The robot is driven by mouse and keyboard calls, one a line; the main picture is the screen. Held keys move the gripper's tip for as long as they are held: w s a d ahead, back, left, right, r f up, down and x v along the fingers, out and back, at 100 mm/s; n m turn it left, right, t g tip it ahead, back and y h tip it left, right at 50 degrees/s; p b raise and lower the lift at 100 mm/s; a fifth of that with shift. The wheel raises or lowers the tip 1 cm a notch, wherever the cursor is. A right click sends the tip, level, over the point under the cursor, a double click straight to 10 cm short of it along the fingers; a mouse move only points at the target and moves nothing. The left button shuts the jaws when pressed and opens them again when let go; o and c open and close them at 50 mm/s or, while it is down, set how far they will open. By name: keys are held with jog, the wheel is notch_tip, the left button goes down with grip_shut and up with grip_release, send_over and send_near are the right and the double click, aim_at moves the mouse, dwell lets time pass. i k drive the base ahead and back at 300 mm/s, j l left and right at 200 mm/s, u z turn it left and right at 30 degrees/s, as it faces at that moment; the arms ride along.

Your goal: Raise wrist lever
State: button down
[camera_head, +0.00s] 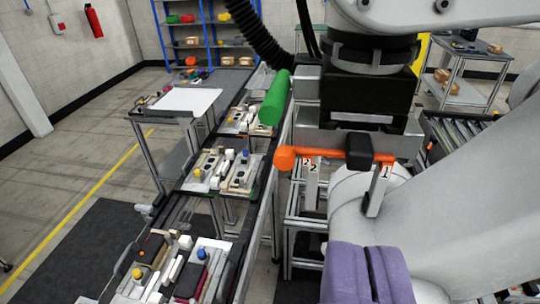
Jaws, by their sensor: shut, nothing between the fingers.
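An orange lever (325,154) with a round knob lies about level across the front of my wrist, with a black block around its right part. A green cylindrical handle (274,97) sticks out to the upper left of it, tilted. I cannot tell which of the two is the wrist lever.
Pallet fixtures (222,172) with several blocks stand in a row on a narrow conveyor at the left. A table with a white top (185,99) stands behind them. Blue shelves (205,50) are at the back wall. A roller conveyor (470,130) is at the right. Left floor is clear.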

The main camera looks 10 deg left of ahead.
aim_at(270, 112)
jog(key=i+l, duration=0.1)
jog(key=l, duration=0.15)
jog(key=i+l, duration=0.1)
jog(key=l, duration=0.15)
jog(key=u, duration=1.65)
